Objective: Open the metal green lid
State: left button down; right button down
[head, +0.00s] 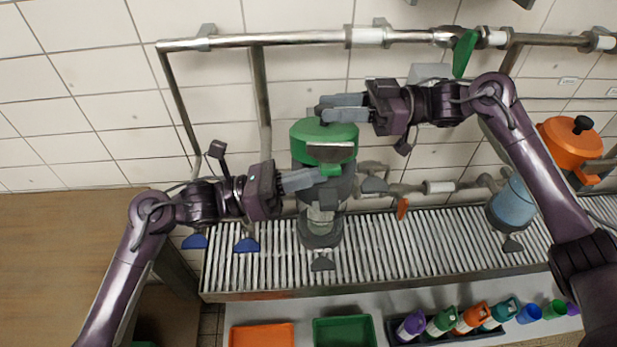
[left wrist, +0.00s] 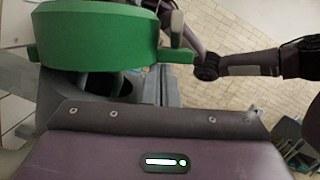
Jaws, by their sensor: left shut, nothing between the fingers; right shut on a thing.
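The green metal lid (head: 312,133) is at the top of a grey vessel (head: 340,187) in the middle of the head view. My right gripper (head: 326,108) reaches in from the right, shut at the lid's top, apparently on its dark knob, which the fingers mostly hide.
Metal pipes run along the tiled wall, with a green lever (head: 465,53) above my right arm. A slatted bench (head: 400,248) lies below. An orange-lidded vessel (head: 570,145) is at right. An orange tray (head: 262,337), a green tray (head: 345,332) and several bottles stand in front.

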pick_arm(q)
jog(key=shift+w+a+r, duration=0.1)
jog(key=shift+w+r, duration=0.25)
jog(key=shift+r, duration=0.2)
pick_arm(e)
jog(key=shift+f, duration=0.35)
jog(key=c, duration=1.1)
grip_release()
